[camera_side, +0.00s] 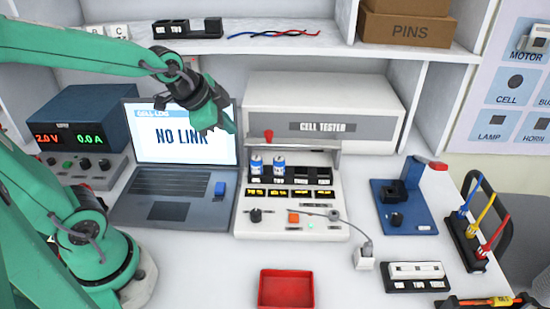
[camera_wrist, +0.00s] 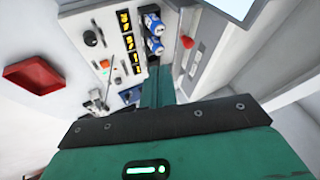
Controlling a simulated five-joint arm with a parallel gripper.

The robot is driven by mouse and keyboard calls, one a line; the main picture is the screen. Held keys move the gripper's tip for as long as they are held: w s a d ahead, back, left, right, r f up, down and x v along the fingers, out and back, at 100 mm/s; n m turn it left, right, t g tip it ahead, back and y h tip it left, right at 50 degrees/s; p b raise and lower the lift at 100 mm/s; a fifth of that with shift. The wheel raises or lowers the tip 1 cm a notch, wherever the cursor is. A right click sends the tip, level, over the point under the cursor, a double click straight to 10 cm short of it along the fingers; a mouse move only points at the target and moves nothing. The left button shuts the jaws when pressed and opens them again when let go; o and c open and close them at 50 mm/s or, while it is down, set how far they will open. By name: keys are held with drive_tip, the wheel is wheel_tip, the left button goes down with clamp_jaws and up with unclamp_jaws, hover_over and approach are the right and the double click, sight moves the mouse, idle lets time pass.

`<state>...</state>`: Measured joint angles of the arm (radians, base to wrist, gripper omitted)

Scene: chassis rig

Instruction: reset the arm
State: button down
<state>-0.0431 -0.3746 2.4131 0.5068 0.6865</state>
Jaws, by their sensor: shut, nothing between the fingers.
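My green arm reaches in from the left in the side view. My gripper (camera_side: 218,122) is shut and empty, hanging in the air in front of the laptop screen, left of the cell tester (camera_side: 370,105). In the wrist view a green finger part shows beyond a dark bar; the fingertips are not clearly seen there. Two blue-and-white cells (camera_side: 256,165) stand in the two left slots of the tester; the two right slots look empty. The cells also show in the wrist view (camera_wrist: 153,24).
The laptop (camera_side: 165,208) reads "NO LINK". A power supply (camera_side: 93,118) stands at its left. A red tray (camera_side: 286,288) lies at the front. A blue stand (camera_side: 420,203), a white block in a black holder (camera_side: 415,272) and a screwdriver rack (camera_side: 468,248) are right. A shelf (camera_side: 290,52) runs above.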

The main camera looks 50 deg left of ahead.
drive_tip(key=s+d+r+n+g, duration=0.1)
drive_tip(key=s+r+n, duration=0.1)
drive_tip(key=s+n, duration=0.5)
drive_tip(key=shift+s+d+r, duration=0.2)
drive_tip(key=shift+s+r, duration=0.1)
drive_tip(key=shift+s, duration=1.6)
